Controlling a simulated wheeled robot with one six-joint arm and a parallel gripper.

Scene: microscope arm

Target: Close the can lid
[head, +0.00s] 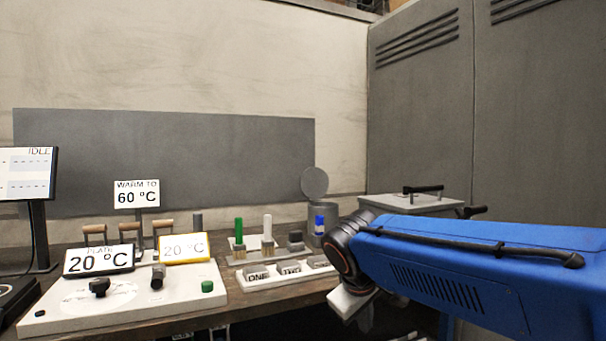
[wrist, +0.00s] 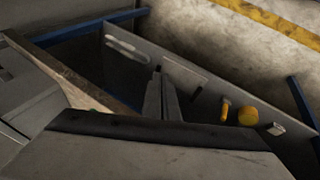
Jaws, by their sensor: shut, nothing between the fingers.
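My gripper (wrist: 161,82) shows in the wrist view as two dark fingers close together, shut and empty. It points at a low area with a grey panel, away from the can. In the head view my blue arm crosses the right side, and the fingertips are not visible. The can is not in the wrist view.
A hot-plate panel (head: 130,305) with knobs and signs fills the left. A grey box (head: 405,205) with a black handle stands right of the can, behind my arm.

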